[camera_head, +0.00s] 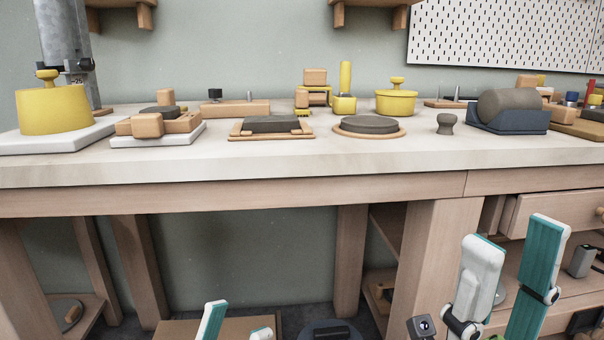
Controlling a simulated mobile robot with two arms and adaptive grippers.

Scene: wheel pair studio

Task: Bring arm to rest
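My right gripper (516,234) points upward at the lower right, in front of the bench. Its two teal-and-white fingers stand apart with nothing between them. My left gripper (238,318) shows only its fingertips at the bottom edge, left of centre. They are apart, and no object shows between them; the rest is cut off by the frame. Both grippers appear below the bench top (330,160) in the picture and clear of the things on it.
On the bench are a yellow lidded pot (55,110), a smaller yellow pot (396,101), a round dark stone on a wooden disc (370,127) and a grey cylinder in a blue cradle (510,104). Wooden legs and a drawer (555,219) are below. The bench's front strip is mostly clear.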

